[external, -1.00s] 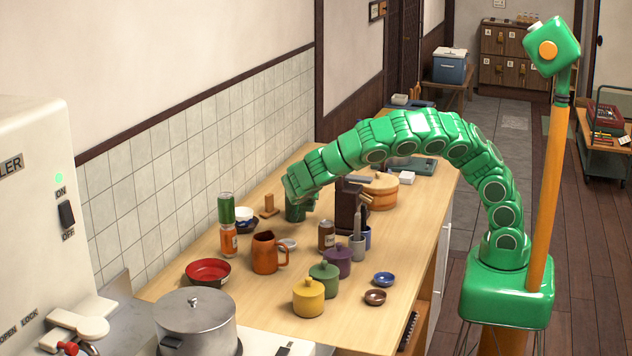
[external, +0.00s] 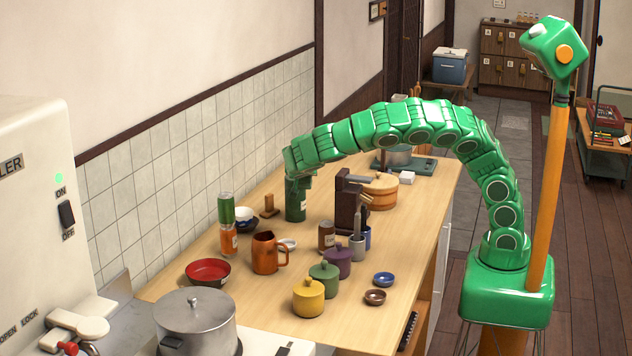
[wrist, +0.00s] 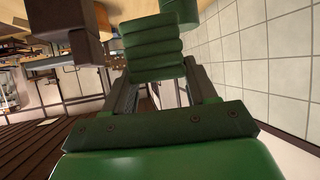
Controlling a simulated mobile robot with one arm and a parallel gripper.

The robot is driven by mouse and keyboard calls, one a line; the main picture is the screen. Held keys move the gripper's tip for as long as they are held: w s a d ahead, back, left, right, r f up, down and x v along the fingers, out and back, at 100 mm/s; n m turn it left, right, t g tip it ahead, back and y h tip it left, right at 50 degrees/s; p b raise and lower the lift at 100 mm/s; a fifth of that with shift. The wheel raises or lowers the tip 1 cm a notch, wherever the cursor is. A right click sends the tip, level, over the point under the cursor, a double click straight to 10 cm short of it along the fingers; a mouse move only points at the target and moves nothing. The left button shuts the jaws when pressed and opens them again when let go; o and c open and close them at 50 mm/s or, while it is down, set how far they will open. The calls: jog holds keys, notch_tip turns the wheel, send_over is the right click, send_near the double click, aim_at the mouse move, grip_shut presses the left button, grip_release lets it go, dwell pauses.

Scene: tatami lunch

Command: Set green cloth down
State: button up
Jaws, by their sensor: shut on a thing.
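The green cloth (wrist: 153,47) shows in the wrist view as a thick folded stack between the two dark fingers. My gripper (wrist: 158,82) is shut on it. In the external view my gripper (external: 299,168) is at the far left end of the arm, right over a dark green canister (external: 296,205) on the counter. There I cannot tell the cloth apart from the green gripper and canister. Whether the cloth touches anything below is hidden.
A dark brown upright device (external: 348,205) stands close right of the canister. A wooden tub (external: 381,191), orange mug (external: 265,254), stacked cans (external: 227,225) and lidded pots (external: 308,297) stand around the wooden counter (external: 205,325). The tiled wall (external: 180,190) is close behind.

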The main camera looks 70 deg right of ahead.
jog(key=s+a+n+t+y, duration=0.3)
jog(key=s+a+n+y, duration=0.15)
jog(key=a, duration=0.75)
jog(key=s+a+n+t+y, duration=0.3)
jog(key=a+n, duration=0.2)
jog(key=a, duration=0.7)
jog(key=s+a+n+t+y, duration=0.3)
jog(key=a+n+y, duration=0.15)
jog(key=a, duration=0.85)
jog(key=shift+n, duration=0.4)
jog(key=shift+w+a+f, duration=1.25)
jog(key=shift+w+f, duration=0.6)
jog(key=shift+f, duration=0.6)
jog(key=shift+w+a+f, duration=1.25)
jog(key=shift+w+f, duration=0.6)
jog(key=shift+f, duration=0.65)
jog(key=shift+w+a+f, duration=1.25)
jog(key=shift+w+f, duration=0.6)
jog(key=shift+f, duration=2.2)
jog(key=shift+f, duration=0.1)
jog(key=o, duration=1)
jog(key=shift+o, duration=0.2)
